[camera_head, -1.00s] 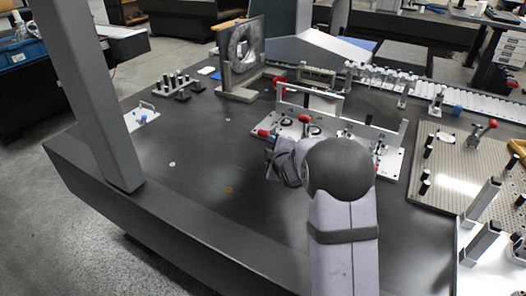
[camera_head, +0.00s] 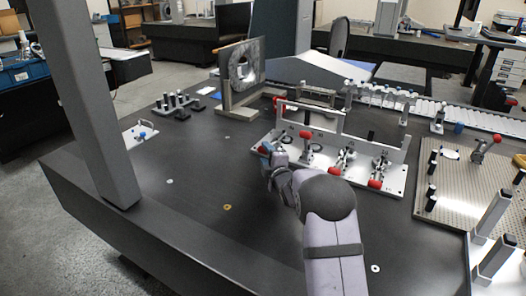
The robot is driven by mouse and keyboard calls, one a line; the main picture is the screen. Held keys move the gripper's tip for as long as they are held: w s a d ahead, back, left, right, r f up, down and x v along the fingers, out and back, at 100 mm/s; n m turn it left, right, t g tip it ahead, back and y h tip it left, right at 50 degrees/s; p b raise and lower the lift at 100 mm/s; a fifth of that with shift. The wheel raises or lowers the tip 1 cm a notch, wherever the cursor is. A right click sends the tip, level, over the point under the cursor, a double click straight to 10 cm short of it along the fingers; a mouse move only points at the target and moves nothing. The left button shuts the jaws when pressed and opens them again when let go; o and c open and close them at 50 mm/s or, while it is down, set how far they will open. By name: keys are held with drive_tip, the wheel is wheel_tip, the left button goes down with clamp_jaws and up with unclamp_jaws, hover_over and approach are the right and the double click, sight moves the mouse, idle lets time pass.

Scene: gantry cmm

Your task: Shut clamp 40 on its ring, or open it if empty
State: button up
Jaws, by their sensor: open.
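The clamp fixture (camera_head: 398,172) is a pale plate with an upright frame and several red-handled toggle clamps, right of the table's middle. One red handle (camera_head: 305,134) stands up at the back left. Two more red handles, one at the front middle (camera_head: 335,172) and one at the front right (camera_head: 375,184), point toward the front edge. Another red handle (camera_head: 262,149) shows at the left end, beside my gripper. My gripper (camera_head: 267,152) is open at the plate's left front corner; whether it touches that handle cannot be told. Clamp numbers are unreadable, and I cannot tell which clamps hold a ring.
A perforated board (camera_head: 462,190) with posts lies right. A grey column (camera_head: 85,100) rises at left. The dark table (camera_head: 190,150) is mostly clear left of my gripper, with a small yellow ring (camera_head: 227,207) there.

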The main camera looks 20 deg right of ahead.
sight(264, 152)
drive_tip(key=shift+w+f, duration=0.15)
drive_tip(key=shift+w, duration=0.85)
drive_tip(key=shift+w+f, duration=0.15)
drive_tip(key=shift+w, duration=0.8)
clamp_jaws()
